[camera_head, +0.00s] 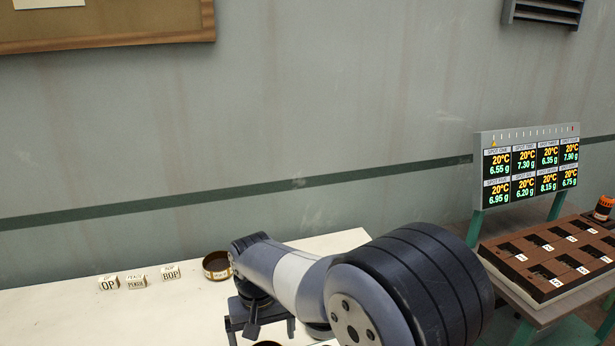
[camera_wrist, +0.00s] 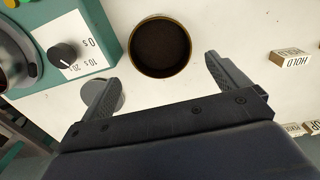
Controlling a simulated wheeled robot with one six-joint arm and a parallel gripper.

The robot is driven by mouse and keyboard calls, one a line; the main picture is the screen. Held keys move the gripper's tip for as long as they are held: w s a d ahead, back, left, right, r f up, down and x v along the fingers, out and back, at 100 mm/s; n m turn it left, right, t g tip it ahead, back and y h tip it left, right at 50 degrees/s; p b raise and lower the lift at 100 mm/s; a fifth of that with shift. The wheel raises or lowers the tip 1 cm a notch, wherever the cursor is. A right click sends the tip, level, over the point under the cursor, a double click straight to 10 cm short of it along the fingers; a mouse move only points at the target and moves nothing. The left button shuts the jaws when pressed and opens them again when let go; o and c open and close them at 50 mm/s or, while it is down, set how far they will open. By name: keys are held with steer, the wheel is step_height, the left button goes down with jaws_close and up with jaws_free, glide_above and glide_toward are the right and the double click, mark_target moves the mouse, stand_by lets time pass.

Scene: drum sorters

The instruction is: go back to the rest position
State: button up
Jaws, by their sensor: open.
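My gripper (camera_wrist: 152,75) shows in the wrist view with its two fingers spread wide apart and nothing between them. It is over a pale table top (camera_wrist: 195,16). A round brass-rimmed bowl (camera_wrist: 132,55) with a dark inside lies just beyond the fingers, and I cannot tell how far below them.
A teal box with a black dial (camera_wrist: 63,57) stands left of the fingers. Labelled blocks (camera_wrist: 291,58) lie at the right. In the head view, small lettered blocks (camera_head: 136,282) and a brass dish (camera_head: 207,270) are on the table. A display panel (camera_head: 483,142) and brown slotted tray (camera_head: 541,291) stand right.

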step_height(320, 180, down, 7)
steer(key=shift+f, duration=0.1)
step_height(320, 180, up, 11)
steer(key=d+r+m+p, duration=0.1)
steer(key=d+r+m, duration=0.2)
steer(key=d+m, duration=0.35)
steer(key=d+r+m+p, duration=0.1)
steer(key=d+r+m, duration=0.2)
steer(key=d, duration=0.6)
steer(key=d+r+m+p, duration=0.2)
steer(key=d+r+m, duration=0.15)
steer(key=d, duration=0.45)
steer(key=shift+m, duration=0.6)
steer(key=f, duration=0.6)
steer(key=s+d+f, duration=0.1)
steer(key=f, duration=0.2)
steer(key=shift+f, duration=0.8)
